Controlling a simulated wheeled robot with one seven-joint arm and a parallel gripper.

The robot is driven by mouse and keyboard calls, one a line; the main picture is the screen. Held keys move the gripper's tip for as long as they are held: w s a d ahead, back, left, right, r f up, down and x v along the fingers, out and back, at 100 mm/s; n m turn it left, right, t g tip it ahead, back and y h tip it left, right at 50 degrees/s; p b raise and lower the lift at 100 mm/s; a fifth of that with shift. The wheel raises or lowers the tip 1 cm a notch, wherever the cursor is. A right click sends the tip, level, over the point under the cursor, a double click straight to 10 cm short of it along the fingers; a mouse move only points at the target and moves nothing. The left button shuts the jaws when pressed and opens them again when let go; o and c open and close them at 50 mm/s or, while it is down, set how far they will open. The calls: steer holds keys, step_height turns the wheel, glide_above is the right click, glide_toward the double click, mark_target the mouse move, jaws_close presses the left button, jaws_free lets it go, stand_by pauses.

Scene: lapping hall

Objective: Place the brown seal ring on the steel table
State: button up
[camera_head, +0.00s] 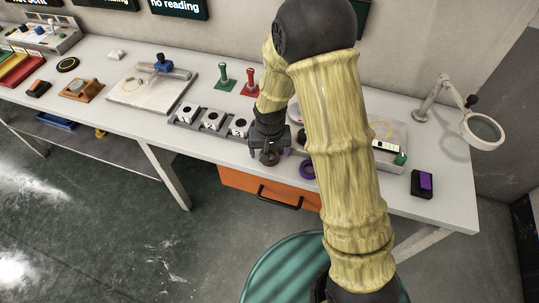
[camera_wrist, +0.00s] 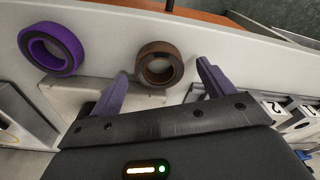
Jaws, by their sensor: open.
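The brown seal ring (camera_head: 270,162) lies near the front edge of the long pale bench (camera_head: 440,205). In the wrist view the brown seal ring (camera_wrist: 143,68) shows between and just beyond my fingertips. My gripper (camera_head: 269,152) is open above the bench front; in the wrist view my gripper (camera_wrist: 162,75) has one purple-grey finger on each side of the ring, holding nothing. Whether the fingers touch it I cannot tell. A flat pale plate with a blue-topped fixture (camera_head: 150,98) stands left of centre; whether this or the bench is the steel table I cannot tell.
A purple ring (camera_wrist: 70,42) lies beside the brown one, left in the wrist view. A tray with numbered blocks (camera_head: 212,119) stands left of my gripper. Green (camera_head: 223,80) and red (camera_head: 250,84) stands are behind. A black-and-purple box (camera_head: 422,184) and magnifier (camera_head: 482,130) are right.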

steer(key=shift+w+f, duration=0.1)
steer(key=shift+f, duration=0.5)
steer(key=c, duration=1.2)
steer(key=shift+o, duration=0.2)
steer(key=shift+r, duration=0.1)
step_height(320, 180, up, 10)
